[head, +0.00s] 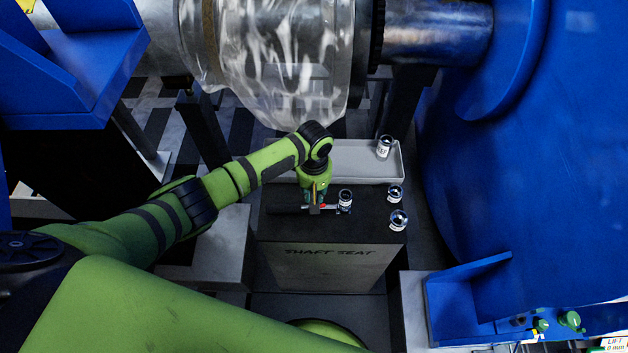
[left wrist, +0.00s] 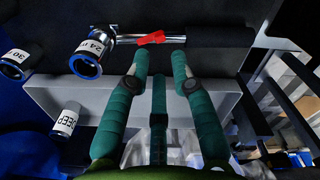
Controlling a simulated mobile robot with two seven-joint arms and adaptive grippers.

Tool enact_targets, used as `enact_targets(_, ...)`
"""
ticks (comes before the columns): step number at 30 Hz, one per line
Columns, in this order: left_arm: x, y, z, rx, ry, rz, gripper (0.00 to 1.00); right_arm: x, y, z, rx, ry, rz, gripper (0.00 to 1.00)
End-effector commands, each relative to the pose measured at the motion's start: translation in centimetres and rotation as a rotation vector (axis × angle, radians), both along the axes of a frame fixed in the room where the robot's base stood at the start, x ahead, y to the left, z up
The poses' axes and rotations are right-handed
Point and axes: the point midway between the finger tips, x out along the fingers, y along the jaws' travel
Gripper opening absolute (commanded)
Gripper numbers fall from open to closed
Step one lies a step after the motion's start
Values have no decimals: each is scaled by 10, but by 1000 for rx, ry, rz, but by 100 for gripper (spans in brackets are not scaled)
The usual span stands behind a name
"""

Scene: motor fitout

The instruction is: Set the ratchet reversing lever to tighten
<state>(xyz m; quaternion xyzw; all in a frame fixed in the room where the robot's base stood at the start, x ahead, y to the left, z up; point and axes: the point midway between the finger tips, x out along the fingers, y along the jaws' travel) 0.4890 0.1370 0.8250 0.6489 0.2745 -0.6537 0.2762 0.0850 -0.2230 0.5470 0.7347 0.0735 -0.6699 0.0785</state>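The ratchet (left wrist: 176,39) is a slim chrome tool lying on the dark top of the shaft seat block (head: 290,228). Its red reversing lever (left wrist: 150,39) shows in the left wrist view, angled across the shank; in the head view it is a small red spot (head: 322,206). Which setting it is in, I cannot tell. A chrome socket with a blue rim (left wrist: 86,64) is at the ratchet's head end; I cannot tell if it is fitted. My left gripper (left wrist: 160,58) points at the ratchet, teal fingers apart, nothing visible between them. My right gripper is out of view.
Other labelled sockets stand on the block's right side (head: 398,220) (head: 395,192). A grey tray (head: 347,177) behind holds a socket marked DEEP (left wrist: 67,120). The large shaft (head: 435,30) is above, and a blue housing (head: 500,170) bounds the right side.

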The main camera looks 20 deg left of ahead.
Motion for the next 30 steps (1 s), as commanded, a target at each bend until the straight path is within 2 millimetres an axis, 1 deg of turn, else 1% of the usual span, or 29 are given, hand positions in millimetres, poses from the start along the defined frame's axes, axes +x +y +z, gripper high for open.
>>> enact_targets(1, 1, 0, 10, -1, -5, -2, 25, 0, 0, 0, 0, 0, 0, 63)
enact_targets(3, 1, 0, 24, -1, -4, -1, 25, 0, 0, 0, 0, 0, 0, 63)
enact_targets(6, 1, 0, 40, -1, -4, 0, 25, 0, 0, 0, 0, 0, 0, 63)
enact_targets(9, 1, 0, 49, 1, -2, -1, 25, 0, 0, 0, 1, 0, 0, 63)
enact_targets(12, 0, 0, 55, 0, -1, 0, 25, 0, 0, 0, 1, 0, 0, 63)
enact_targets(20, 0, 1, 56, 1, -1, 0, 25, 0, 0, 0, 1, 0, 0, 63)
enact_targets(21, 1, 1, 56, 1, -1, 0, 33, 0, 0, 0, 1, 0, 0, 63)
enact_targets(22, 1, 1, 56, 1, -1, -2, 36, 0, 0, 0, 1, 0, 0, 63)
enact_targets(24, 0, 2, 53, -4, -7, -27, 36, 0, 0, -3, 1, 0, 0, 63)
enact_targets(26, 0, 5, 49, -12, -16, -87, 36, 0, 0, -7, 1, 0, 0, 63)
enact_targets(29, -1, 11, 39, -38, -50, -277, 36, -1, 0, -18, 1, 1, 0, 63)
enact_targets(30, -2, 14, 34, -51, -70, -380, 36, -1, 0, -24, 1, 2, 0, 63)
